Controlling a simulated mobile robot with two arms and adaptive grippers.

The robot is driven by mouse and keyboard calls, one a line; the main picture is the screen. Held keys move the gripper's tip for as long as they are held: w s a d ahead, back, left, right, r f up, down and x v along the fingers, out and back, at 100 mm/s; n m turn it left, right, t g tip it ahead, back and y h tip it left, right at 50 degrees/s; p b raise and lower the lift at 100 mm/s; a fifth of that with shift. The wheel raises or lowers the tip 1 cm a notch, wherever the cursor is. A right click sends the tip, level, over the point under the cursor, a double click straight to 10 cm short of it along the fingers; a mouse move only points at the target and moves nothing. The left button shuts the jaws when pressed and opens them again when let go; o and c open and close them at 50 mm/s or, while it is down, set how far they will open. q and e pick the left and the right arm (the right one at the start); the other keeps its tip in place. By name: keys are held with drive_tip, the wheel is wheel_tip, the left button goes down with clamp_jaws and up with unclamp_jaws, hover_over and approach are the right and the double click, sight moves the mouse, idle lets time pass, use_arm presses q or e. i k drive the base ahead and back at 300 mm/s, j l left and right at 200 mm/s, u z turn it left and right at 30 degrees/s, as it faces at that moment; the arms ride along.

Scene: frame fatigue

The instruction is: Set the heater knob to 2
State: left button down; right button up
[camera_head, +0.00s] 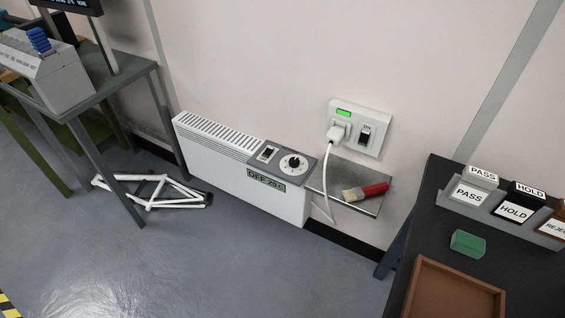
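The heater (240,170) is a long white panel unit standing against the wall in the middle of the head view. The heater knob (294,163) is a dark round knob on a pale dial, on the grey control panel at the heater's right end. The dial's marks are too small to read, so I cannot tell its setting. A small rocker switch (267,153) sits left of the knob. The display (266,180) below appears to read "OFF 20.0". Neither of my grippers is in view.
A plug (338,133) sits in the wall socket (359,128), which shows a green light. A red-handled brush (365,192) lies on a metal shelf (345,178) right of the heater. A dark table (438,215) stands at right, a grey bench (120,88) at left. A white frame (150,190) lies on the floor.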

sight(294, 161)
drive_tip(key=i+j, duration=0.35)
drive_tip(key=j, duration=0.15)
drive_tip(key=i+j, duration=0.35)
drive_tip(key=j, duration=0.15)
